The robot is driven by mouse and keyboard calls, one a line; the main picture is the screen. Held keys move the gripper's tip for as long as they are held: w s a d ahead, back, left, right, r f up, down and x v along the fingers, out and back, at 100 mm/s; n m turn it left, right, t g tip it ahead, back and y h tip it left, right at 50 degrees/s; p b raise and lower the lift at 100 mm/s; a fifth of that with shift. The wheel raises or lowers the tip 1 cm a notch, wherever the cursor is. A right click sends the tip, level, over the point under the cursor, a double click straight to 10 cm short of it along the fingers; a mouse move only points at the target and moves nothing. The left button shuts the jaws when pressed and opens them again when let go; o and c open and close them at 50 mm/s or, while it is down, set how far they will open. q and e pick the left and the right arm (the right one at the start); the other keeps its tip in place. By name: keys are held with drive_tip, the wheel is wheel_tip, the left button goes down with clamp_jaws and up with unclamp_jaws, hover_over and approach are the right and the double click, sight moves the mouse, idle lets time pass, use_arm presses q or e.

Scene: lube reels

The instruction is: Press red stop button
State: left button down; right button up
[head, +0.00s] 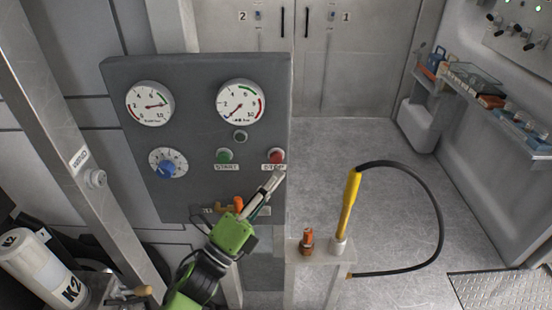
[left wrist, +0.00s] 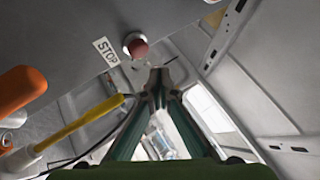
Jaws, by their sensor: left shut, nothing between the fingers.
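The red stop button (head: 276,155) sits at the lower right of a grey control panel (head: 190,70), above a label. In the left wrist view the red button (left wrist: 138,47) and its STOP label (left wrist: 106,51) show just beyond the fingertips. My left gripper (head: 279,173) is shut and empty. Its tips are just below the button in the head view. In the left wrist view the gripper (left wrist: 158,76) points close beside the button; I cannot tell whether they touch. My right gripper is not in view.
A green start button (head: 224,156), a blue knob (head: 166,169) and two gauges are on the panel. An orange handle (head: 238,204) is below. A yellow nozzle with a black hose (head: 350,200) stands upright at right on a small stand. Open floor lies beyond.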

use_arm(q)
drive_tip(key=s, duration=0.3)
idle(0.9)
